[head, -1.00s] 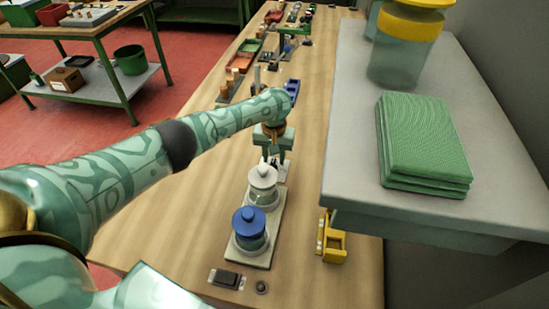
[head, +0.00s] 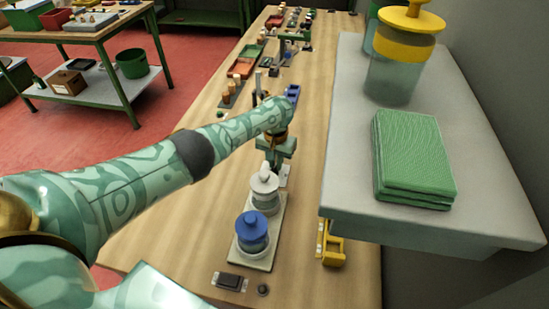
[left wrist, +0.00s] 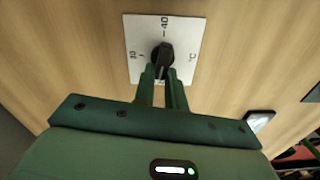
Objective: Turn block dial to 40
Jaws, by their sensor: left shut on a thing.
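The block dial is a black knob (left wrist: 163,54) on a white plate (left wrist: 186,38) in the left wrist view. The plate carries a "40" mark above the knob, another number at its left and "°C" at its right. My left gripper (left wrist: 163,84) is shut on the knob's near part, and its fingers hide that part. The exact pointer direction is hard to read. In the head view my left gripper (head: 270,165) is low over the bench behind the white-lidded jar, which hides the fingertips. A bit of the plate (head: 284,172) shows there. My right gripper is not in view.
A white-lidded jar (head: 264,188) and a blue-lidded jar (head: 251,230) stand on a pale base (head: 265,262) close in front of the gripper. A grey shelf (head: 350,120) with green cloths (head: 412,155) rises at right. A yellow object (head: 332,250) sits below it.

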